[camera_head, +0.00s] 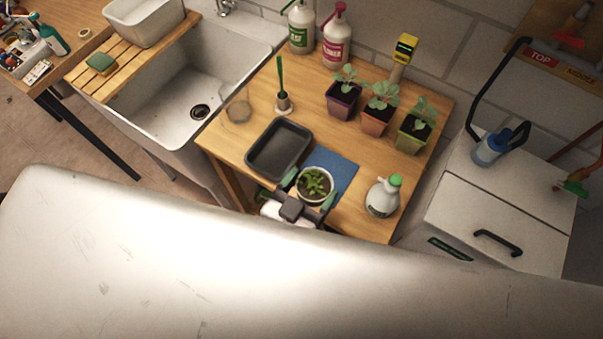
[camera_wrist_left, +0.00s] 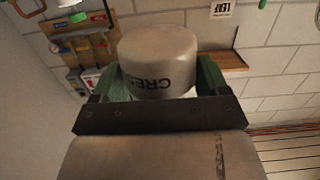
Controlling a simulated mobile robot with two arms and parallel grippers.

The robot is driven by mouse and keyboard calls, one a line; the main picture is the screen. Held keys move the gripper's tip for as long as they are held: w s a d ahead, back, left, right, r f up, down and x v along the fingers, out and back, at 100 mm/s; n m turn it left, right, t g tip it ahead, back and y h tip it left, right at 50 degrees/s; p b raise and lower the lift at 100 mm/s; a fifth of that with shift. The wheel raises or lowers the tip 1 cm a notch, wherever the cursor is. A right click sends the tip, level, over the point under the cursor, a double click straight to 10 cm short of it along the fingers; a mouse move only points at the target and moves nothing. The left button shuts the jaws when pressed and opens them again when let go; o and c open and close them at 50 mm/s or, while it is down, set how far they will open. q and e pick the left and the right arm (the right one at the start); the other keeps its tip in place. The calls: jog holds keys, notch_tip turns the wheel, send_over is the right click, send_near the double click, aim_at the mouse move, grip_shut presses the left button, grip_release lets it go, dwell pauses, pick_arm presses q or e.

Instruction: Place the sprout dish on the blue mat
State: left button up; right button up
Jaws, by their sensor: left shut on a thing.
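The sprout dish (camera_head: 314,184) is a small round white pot with green sprouts in dark soil. My left gripper (camera_head: 309,193) has its green-tipped fingers shut on the dish, one at each side. In the left wrist view the dish (camera_wrist_left: 158,55) shows as a pale round body with dark lettering between the fingers (camera_wrist_left: 155,85). The blue mat (camera_head: 346,172) lies on the wooden table, and the dish overlaps its left part in the head view. I cannot tell whether the dish touches the mat. My right gripper is not in view.
A dark tray (camera_head: 279,148) lies close left of the mat. A white spray bottle (camera_head: 383,197) stands to its right. Several potted seedlings (camera_head: 380,108) stand behind, near bottles (camera_head: 336,38). A clear glass (camera_head: 238,108) and a brush (camera_head: 282,95) stand farther left, beside the sink (camera_head: 185,95).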

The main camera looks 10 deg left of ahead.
pick_arm(q)
jog(key=shift+f, duration=0.15)
jog(key=w+a+f+b, duration=0.4)
jog(key=w+a+b, duration=0.1)
jog(key=w+a+f+b, duration=0.3)
jog(key=shift+w, duration=0.2)
jog(key=shift+f+b, duration=0.1)
jog(key=shift+b, duration=0.3)
notch_tip(320, 180, down, 4)
jog(key=b, duration=0.4)
jog(key=shift+r, duration=0.25)
jog(key=shift+f, duration=0.2)
jog(key=o, duration=1)
jog(key=shift+c, duration=0.2)
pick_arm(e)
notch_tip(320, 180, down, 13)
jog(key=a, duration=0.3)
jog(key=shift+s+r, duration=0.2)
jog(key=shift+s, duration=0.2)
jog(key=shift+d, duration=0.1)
